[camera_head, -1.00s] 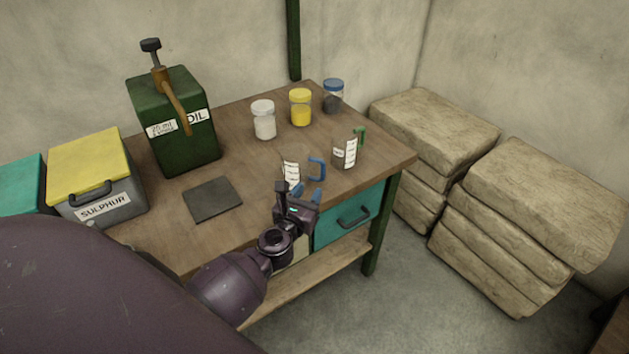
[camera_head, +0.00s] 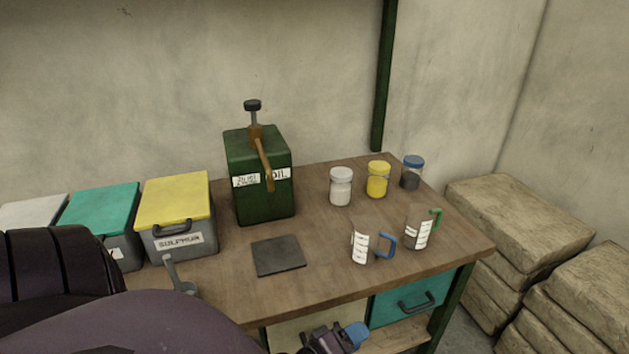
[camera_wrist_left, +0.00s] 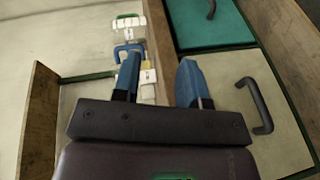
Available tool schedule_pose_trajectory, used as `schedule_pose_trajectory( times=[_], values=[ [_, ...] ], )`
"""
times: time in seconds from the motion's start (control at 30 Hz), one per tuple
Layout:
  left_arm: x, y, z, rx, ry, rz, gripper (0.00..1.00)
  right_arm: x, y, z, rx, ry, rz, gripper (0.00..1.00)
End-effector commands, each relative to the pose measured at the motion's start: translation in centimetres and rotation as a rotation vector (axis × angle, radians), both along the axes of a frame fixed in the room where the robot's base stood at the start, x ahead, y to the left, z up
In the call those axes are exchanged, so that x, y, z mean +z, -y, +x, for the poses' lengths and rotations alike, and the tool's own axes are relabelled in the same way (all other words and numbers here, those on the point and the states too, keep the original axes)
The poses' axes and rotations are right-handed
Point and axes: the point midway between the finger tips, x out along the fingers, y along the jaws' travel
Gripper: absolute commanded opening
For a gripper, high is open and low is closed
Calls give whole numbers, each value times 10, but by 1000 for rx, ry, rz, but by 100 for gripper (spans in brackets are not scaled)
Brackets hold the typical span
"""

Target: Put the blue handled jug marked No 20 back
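The blue-handled jug (camera_head: 363,243) stands upright on the bench near its front edge, its blue handle pointing right. Its white label is too small to read. It also shows in the left wrist view, where its blue handle (camera_wrist_left: 128,50) lies beyond the fingers. A green-handled jug (camera_head: 418,229) stands to its right, apart from it. My left gripper (camera_head: 350,336) is low at the bottom of the head view, in front of the bench and away from the jug. In the wrist view its blue fingers (camera_wrist_left: 158,80) are apart with nothing gripped. My right gripper is not in view.
A yellow-lidded sulphur box (camera_head: 178,218) stands left. A teal drawer (camera_head: 410,298) is below.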

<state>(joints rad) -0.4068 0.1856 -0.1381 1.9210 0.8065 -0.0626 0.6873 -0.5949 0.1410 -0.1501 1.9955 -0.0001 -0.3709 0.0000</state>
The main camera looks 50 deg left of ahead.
Motion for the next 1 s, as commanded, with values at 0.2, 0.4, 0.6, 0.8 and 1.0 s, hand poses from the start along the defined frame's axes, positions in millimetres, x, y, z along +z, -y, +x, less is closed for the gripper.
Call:
schedule_pose_trajectory(
  times=[0.2, 0.4, 0.6, 0.8, 1.0],
  values=[
    [-36, 4, -48, -191, -123, 674, 39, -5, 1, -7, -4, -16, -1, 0],
    [-59, -4, -84, -363, -227, 1153, 39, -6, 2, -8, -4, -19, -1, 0],
    [-67, -11, -100, -445, -275, 1358, 39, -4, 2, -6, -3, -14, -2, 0],
    [-68, -11, -101, -453, -279, 1377, 39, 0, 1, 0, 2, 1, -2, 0],
    [-68, -11, -100, -452, -278, 1375, 39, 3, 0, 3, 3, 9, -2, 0]
  ],
)
